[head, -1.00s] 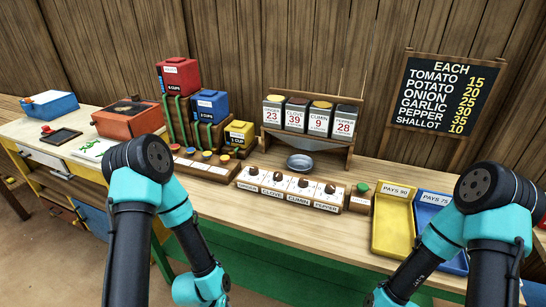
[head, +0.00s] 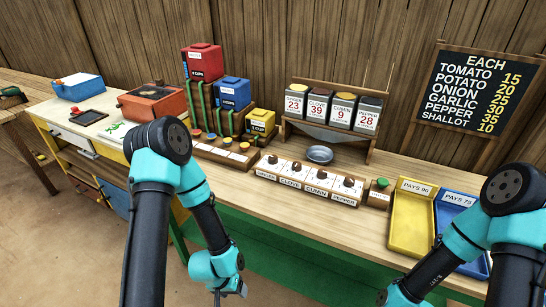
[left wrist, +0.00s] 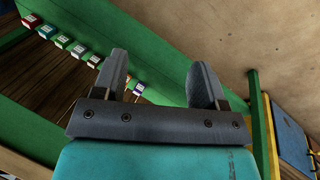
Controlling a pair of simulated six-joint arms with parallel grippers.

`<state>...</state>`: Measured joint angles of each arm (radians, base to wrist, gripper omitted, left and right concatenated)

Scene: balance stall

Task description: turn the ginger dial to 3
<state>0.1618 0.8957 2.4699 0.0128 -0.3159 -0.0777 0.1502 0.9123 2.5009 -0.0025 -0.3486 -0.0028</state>
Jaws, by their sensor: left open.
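The ginger dial (head: 272,160) is the leftmost knob on the white dial panel (head: 308,186), above the GINGER label. Its exact setting is too small to read. Clove (head: 297,166), cumin (head: 322,174) and pepper (head: 349,182) dials follow to its right. My left gripper (head: 232,290) hangs low in front of the green counter front, below and left of the panel, away from the dial. In the left wrist view its two fingers (left wrist: 163,80) are apart with nothing between them. My right gripper is out of frame; only its arm shows.
Behind the panel are a metal dish (head: 319,154) and the spice canisters (head: 333,107). A green button (head: 381,184) is right of the panel, then a yellow tray (head: 411,222) and a blue tray (head: 456,215). Coloured cup boxes (head: 235,93) stand left. The counter's front strip is clear.

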